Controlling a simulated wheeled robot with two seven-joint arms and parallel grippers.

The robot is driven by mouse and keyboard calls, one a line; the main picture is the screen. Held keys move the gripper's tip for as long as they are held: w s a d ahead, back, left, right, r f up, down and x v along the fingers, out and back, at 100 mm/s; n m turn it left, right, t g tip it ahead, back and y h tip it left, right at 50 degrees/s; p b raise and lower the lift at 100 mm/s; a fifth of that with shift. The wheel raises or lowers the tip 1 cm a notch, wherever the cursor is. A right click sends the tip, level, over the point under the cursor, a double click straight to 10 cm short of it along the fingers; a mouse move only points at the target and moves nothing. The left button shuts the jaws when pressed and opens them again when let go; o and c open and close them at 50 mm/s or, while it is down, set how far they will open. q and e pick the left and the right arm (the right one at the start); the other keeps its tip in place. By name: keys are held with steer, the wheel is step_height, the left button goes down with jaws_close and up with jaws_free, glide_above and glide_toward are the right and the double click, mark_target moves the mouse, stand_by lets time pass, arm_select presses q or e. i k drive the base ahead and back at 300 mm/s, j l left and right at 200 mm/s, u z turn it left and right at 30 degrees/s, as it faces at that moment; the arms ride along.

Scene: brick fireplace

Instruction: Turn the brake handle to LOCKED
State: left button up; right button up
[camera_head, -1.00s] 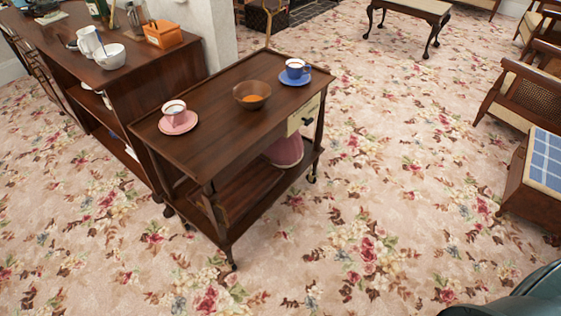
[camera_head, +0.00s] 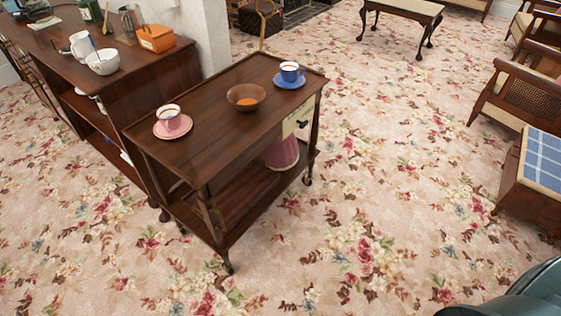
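A dark wooden tea trolley (camera_head: 205,158) on small casters stands left of centre in the head view. A cream plate (camera_head: 299,117) is on its right end, and a small dark handle (camera_head: 303,124) sits on that plate. The plate's markings are too small to read, so I cannot tell the handle's setting. On the trolley top are a pink cup and saucer (camera_head: 172,123), a brown bowl (camera_head: 246,97) with something orange in it, and a blue cup and saucer (camera_head: 290,75). Neither of my grippers shows in the view.
A wooden sideboard (camera_head: 150,75) with white crockery and an orange box (camera_head: 156,38) stands close to the trolley's left. Chairs (camera_head: 525,95) and a blue-checked stool (camera_head: 540,160) are at the right. Open floral carpet (camera_head: 400,180) lies right of the trolley.

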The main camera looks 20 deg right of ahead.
mark_target(303, 124)
steer(key=i+l+u, duration=0.1)
steer(key=l, duration=0.7)
steer(key=i+l+u, duration=0.15)
steer(key=i+l, duration=0.15)
steer(key=l, duration=0.55)
steer(key=i+l+u, duration=0.1)
steer(key=l, duration=0.8)
steer(key=i+l+u, duration=0.15)
steer(key=l, duration=0.7)
steer(key=i+l+u, duration=0.1)
steer(key=l, duration=0.75)
